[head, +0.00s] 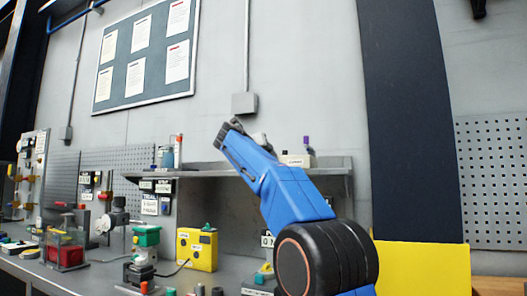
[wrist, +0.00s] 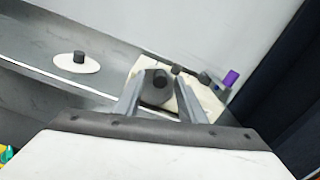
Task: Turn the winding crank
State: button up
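In the wrist view, my gripper (wrist: 159,80) has its two grey fingers apart. A dark grey round part (wrist: 155,95) with a small dark peg on top shows between them. It appears to belong to a cream box (wrist: 190,105) on the shelf. I take it for the winding crank but cannot be sure. Whether the fingers touch it cannot be told. In the head view, the cream box (head: 297,160) stands on the shelf behind my raised blue arm. The crank and the fingertips cannot be made out there.
A white disc with a dark knob (wrist: 79,58) lies on the grey shelf (wrist: 35,72), left of the cream box. A purple-topped item (wrist: 230,78) stands to the right. Below, the bench holds a yellow box (head: 197,249), a green-topped device (head: 146,237) and a red block (head: 66,254).

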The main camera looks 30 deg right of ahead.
jog(key=shift+w+d, duration=0.25)
jog(key=shift+d, duration=0.1)
grip_shut()
